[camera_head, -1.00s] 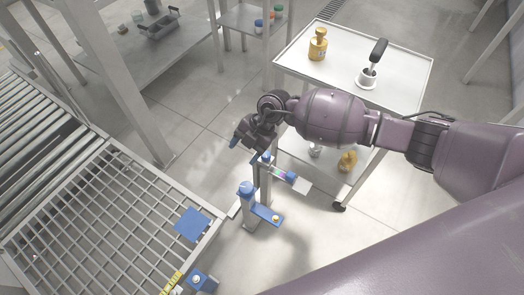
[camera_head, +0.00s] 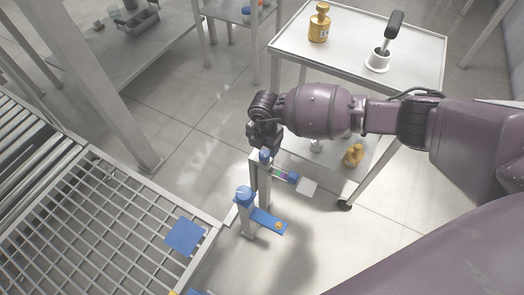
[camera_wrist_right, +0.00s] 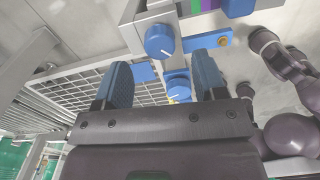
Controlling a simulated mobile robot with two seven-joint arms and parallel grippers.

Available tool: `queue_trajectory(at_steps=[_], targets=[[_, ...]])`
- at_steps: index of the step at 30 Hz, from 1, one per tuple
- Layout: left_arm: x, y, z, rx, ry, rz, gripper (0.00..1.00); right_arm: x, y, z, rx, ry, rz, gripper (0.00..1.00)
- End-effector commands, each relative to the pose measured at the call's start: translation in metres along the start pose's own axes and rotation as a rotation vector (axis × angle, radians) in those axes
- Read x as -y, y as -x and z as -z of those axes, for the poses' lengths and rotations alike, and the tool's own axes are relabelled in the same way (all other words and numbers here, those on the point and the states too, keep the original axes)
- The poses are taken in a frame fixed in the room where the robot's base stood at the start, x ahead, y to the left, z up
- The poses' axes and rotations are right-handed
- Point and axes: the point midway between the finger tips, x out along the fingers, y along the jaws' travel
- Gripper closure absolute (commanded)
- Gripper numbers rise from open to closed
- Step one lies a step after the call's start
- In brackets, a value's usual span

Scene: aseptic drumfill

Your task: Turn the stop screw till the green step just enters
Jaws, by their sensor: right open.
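A blue knob with a white line, which looks like the stop screw (camera_wrist_right: 160,40), sits on a grey post in the right wrist view; it also shows in the head view (camera_head: 265,155). Beside it is a banded bar with a green step (camera_wrist_right: 194,6) and a purple one; the bar is small in the head view (camera_head: 283,174). My right gripper (camera_wrist_right: 163,68) is open, its two blue fingers apart with nothing between them gripped. In the head view it hangs close above the knob (camera_head: 264,143); whether it touches cannot be told. My left gripper is out of view.
A second blue knob (camera_head: 244,195) with a blue arm (camera_head: 266,221) stands just in front. A grated conveyor frame (camera_head: 110,220) lies left. A white trolley (camera_head: 345,75) behind carries a yellow bottle (camera_head: 319,25) and a black-handled tool (camera_head: 393,28).

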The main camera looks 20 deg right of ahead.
Motion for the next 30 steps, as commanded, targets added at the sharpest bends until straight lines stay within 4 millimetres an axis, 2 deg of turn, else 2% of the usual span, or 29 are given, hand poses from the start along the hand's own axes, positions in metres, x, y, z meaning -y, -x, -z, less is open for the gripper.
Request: queue_trajectory(at_steps=[1, 7, 21, 30], targets=[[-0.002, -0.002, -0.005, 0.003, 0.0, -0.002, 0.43, 0.003, -0.016, 0.002, -0.006, 0.0, 0.009, 0.35], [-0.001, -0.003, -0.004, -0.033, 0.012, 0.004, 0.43, 0.001, -0.036, 0.001, -0.002, 0.0, 0.004, 0.35], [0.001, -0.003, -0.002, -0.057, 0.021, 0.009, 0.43, -0.001, -0.04, -0.001, 0.001, 0.0, -0.002, 0.37], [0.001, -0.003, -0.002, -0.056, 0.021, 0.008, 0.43, -0.001, -0.04, 0.0, 0.001, 0.0, -0.001, 0.83]])
